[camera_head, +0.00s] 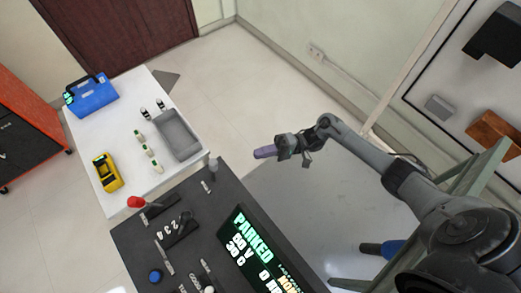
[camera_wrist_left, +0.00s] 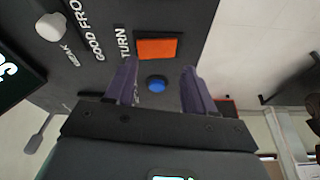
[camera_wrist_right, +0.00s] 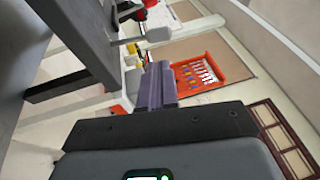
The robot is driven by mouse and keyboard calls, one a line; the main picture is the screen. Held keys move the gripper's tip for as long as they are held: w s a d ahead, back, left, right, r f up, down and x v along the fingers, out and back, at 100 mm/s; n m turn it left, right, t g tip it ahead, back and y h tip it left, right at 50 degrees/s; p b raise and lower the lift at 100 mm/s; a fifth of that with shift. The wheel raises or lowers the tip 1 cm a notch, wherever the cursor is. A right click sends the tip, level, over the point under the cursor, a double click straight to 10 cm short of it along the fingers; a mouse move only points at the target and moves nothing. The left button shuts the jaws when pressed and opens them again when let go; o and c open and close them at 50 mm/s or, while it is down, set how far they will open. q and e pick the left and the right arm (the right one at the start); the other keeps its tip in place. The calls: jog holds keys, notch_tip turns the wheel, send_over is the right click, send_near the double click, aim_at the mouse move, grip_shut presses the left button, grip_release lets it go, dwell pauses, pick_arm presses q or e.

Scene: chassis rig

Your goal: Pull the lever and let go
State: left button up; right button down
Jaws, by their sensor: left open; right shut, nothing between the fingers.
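A lever with a red knob (camera_head: 136,202) stands at the far left of the dark console (camera_head: 185,205). A grey-knobbed lever (camera_head: 213,163) stands at the console's far corner; a grey knob on a rod (camera_wrist_right: 157,35) shows just beyond the right fingertips in the right wrist view. My right gripper (camera_head: 262,153) is shut and empty, to the right of the grey knob and apart from it in the head view. My left gripper (camera_wrist_left: 156,72) is open and empty, above a blue button (camera_wrist_left: 156,84) and an orange square (camera_wrist_left: 156,48); it is outside the head view.
The console's display (camera_head: 258,245) reads PARKED. A white table (camera_head: 115,135) beyond holds a blue case (camera_head: 91,96), a grey tray (camera_head: 180,136) and a yellow device (camera_head: 106,172). A red tray (camera_wrist_right: 190,75) shows in the right wrist view. Floor behind the right gripper is clear.

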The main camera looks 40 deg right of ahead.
pick_arm(q)
jog(key=shift+a+r+p, duration=0.15)
jog(key=shift+r+p, duration=0.55)
jog(key=shift+r, duration=0.1)
pick_arm(e)
send_near(215, 171)
jog(key=w+a+r, duration=0.2)
jog(key=w+a, duration=0.1)
jog(key=shift+a+r, duration=0.2)
jog(key=shift+a, duration=0.7)
